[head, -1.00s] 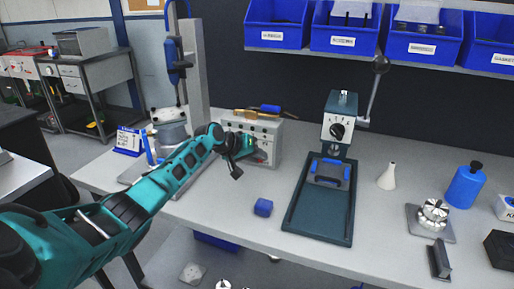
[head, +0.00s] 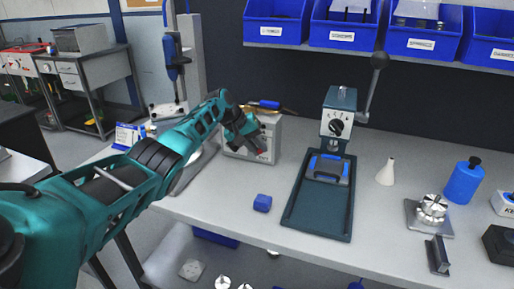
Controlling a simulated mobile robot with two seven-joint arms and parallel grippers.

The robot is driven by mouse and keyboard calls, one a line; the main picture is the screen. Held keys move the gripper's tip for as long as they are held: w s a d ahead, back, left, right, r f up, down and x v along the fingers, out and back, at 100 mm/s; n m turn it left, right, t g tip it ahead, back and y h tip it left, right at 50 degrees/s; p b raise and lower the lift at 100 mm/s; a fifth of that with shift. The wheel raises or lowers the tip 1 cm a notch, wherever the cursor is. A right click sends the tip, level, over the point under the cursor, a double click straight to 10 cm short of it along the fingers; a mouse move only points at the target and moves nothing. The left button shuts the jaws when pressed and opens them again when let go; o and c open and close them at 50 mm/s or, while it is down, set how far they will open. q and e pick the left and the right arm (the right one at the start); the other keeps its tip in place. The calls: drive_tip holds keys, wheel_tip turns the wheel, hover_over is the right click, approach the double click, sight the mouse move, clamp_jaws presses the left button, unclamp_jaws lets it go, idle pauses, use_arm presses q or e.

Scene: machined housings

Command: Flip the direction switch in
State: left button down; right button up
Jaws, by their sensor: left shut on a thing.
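A grey control box (head: 272,128) stands at the back of the workbench, left of the middle. My left gripper (head: 259,148) is in front of the right half of its front face, pointing down and to the right. It is shut on a small part at the front of the box. The fingers hide this part, so I cannot make out whether it is the direction switch or which way it is set. A small red patch shows beside the fingertips. My right gripper is not in view.
A blue block (head: 262,203) lies on the bench (head: 375,228) in front of the box. A dark press with a tray (head: 318,222) stands to the right. A blue-handled tool lies on top of the box. A tall column stand (head: 193,70) is behind my left arm.

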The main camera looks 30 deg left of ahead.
use_arm(q)
drive_tip(key=c, duration=1.1)
unclamp_jaws()
drive_tip(key=p+v, duration=0.1)
drive_tip(key=v, duration=1.2)
drive_tip(key=shift+w+d, duration=0.1)
drive_tip(key=shift+d, duration=0.05)
